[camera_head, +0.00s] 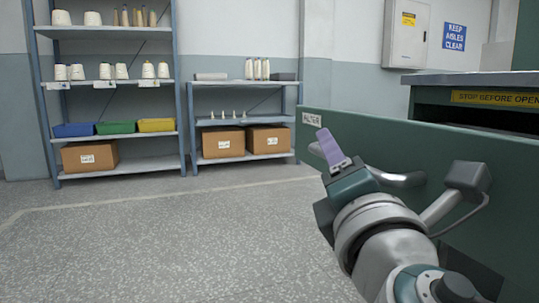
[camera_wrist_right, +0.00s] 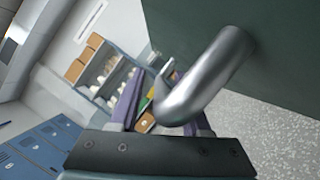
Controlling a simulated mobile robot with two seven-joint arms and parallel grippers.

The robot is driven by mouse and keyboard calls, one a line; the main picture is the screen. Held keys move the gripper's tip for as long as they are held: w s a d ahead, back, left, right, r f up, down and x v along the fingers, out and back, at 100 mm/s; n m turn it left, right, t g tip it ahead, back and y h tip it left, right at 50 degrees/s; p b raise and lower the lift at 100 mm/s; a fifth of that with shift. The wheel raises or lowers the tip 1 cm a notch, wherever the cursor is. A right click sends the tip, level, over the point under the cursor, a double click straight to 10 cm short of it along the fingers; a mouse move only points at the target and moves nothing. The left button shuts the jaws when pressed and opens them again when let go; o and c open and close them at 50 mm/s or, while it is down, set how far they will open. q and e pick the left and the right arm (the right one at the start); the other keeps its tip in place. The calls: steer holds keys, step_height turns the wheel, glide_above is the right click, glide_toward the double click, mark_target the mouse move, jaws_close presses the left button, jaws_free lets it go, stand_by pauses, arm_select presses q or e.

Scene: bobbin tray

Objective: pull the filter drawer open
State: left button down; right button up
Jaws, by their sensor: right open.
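The filter drawer's green front (camera_head: 470,185) stands out from the cabinet, with a dark gap behind its top edge. A small label (camera_head: 312,120), partly covered by my finger, reads "...ILTER". The grey metal bar handle (camera_head: 402,180) is on the front, partly hidden by my right gripper (camera_head: 332,150). In the wrist view the handle (camera_wrist_right: 208,75) curves down in front of my open gripper, overlapping the space between its purple fingers. I cannot tell whether they touch it. The drawer front (camera_wrist_right: 275,50) fills the upper right there. My left gripper is not in view.
The cabinet (camera_head: 475,78) carries a yellow "STOP BEFORE OPEN..." sign (camera_head: 497,98). Shelving with spools, bins and boxes stands at the back left (camera_head: 115,88) and beside it (camera_head: 245,120). The speckled floor (camera_head: 180,240) left of the drawer is clear.

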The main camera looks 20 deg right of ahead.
steer(key=v, duration=1)
